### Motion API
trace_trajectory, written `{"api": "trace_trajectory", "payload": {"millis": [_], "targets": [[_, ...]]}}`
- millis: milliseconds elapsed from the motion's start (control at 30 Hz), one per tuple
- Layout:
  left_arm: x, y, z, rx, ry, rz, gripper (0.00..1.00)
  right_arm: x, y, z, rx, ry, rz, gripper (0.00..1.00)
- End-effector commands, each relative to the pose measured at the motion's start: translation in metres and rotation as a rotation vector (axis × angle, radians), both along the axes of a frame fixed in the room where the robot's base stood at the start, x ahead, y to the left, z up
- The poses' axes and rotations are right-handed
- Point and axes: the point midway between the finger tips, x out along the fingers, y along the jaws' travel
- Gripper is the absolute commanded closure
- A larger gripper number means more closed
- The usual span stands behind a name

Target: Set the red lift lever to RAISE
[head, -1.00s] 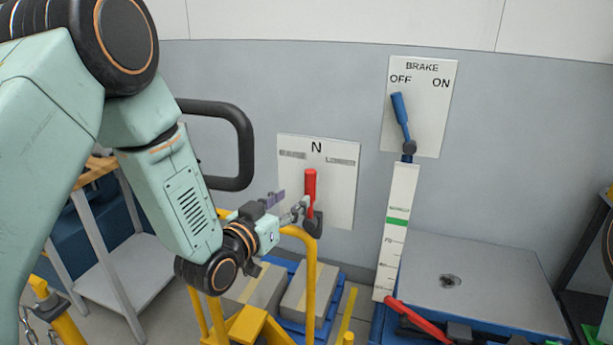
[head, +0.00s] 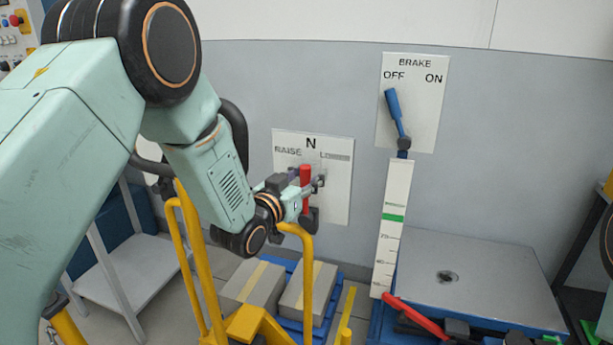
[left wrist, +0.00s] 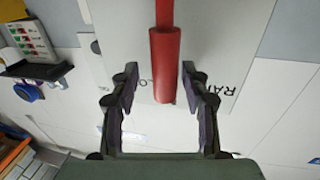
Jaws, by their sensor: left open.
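The red lift lever (head: 305,177) stands upright on its white plate (head: 340,195), below the N mark, with RAISE to its left and LOWER to its right. My left gripper (head: 306,181) is at the lever handle, coming from the left, with a fingertip showing just right of it. In the left wrist view, the open fingers (left wrist: 160,85) lie on either side of the end of the red handle (left wrist: 165,65), with gaps visible on both sides. The lever's pivot is partly hidden in that view. My right gripper is not in view.
The blue brake lever (head: 394,104) points toward OFF on its own plate to the right. A yellow rail (head: 306,270) stands just below my gripper. A grey-topped lift table (head: 480,275) with a red bar (head: 417,318) is at lower right. Boxes sit on a blue pallet below.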

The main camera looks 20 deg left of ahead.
Motion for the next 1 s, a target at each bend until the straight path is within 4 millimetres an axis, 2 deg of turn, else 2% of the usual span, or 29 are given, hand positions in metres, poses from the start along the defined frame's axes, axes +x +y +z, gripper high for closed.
{"api": "trace_trajectory", "payload": {"millis": [133,667,1000], "targets": [[0.0007,0.001,-0.0006,-0.001,0.001,0.001,0.55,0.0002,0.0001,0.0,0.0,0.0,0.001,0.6],[0.0003,0.0008,-0.0007,-0.001,0.002,0.001,1.0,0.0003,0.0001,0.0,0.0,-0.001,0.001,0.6],[0.0,0.0006,-0.0021,0.0,0.005,0.0,1.0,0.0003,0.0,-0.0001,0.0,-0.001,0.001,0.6]]}}
